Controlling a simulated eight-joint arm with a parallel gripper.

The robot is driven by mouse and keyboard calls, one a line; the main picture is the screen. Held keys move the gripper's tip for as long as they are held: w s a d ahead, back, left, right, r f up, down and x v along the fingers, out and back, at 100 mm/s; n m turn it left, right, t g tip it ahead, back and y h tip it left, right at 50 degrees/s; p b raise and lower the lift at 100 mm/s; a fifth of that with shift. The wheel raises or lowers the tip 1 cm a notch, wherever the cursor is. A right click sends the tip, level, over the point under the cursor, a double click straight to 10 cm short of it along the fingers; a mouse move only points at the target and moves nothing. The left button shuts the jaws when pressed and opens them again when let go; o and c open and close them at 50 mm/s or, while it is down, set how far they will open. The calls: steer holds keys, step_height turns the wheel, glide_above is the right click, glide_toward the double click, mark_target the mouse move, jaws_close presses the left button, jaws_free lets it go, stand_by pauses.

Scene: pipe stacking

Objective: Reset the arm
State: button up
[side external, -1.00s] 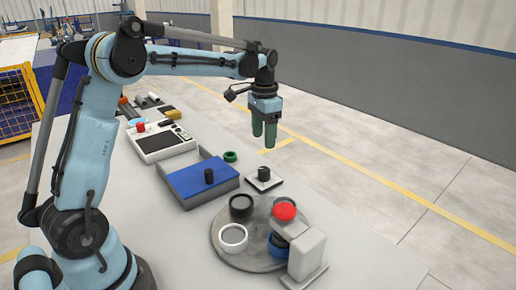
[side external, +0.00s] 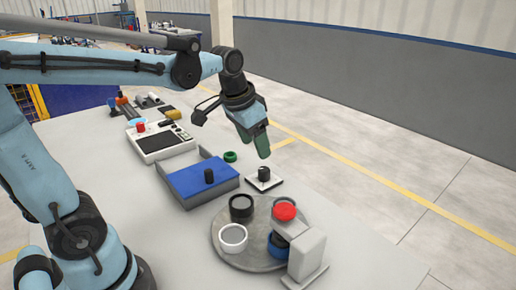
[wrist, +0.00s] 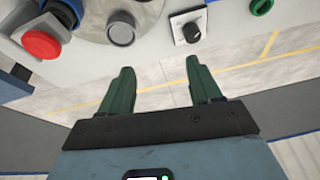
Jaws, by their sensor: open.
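My gripper (side external: 257,143) has two green fingers and hangs tilted above the far edge of the grey table (side external: 120,195). In the wrist view my gripper (wrist: 157,85) is open with nothing between its fingers. Beyond the fingers lie the table edge and the floor. A small white base with a black knob (side external: 264,176) sits on the table below and apart from the fingers. It also shows in the wrist view (wrist: 191,29).
A round grey plate (side external: 225,258) carries a black ring, a white ring, and a blue part under a red-topped fixture (side external: 308,255). A blue tray (side external: 190,182) holds a black cylinder (side external: 209,176). A green ring (side external: 230,156) and a white control box (side external: 160,144) stand behind.

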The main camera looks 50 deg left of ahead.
steer(key=s+d+f+n+t, duration=0.1)
steer(key=s+d+f+t, duration=0.2)
steer(key=s, duration=0.4)
steer(key=shift+s+d+f, duration=0.4)
steer(key=shift+d+f, duration=0.05)
steer(key=shift+d, duration=0.1)
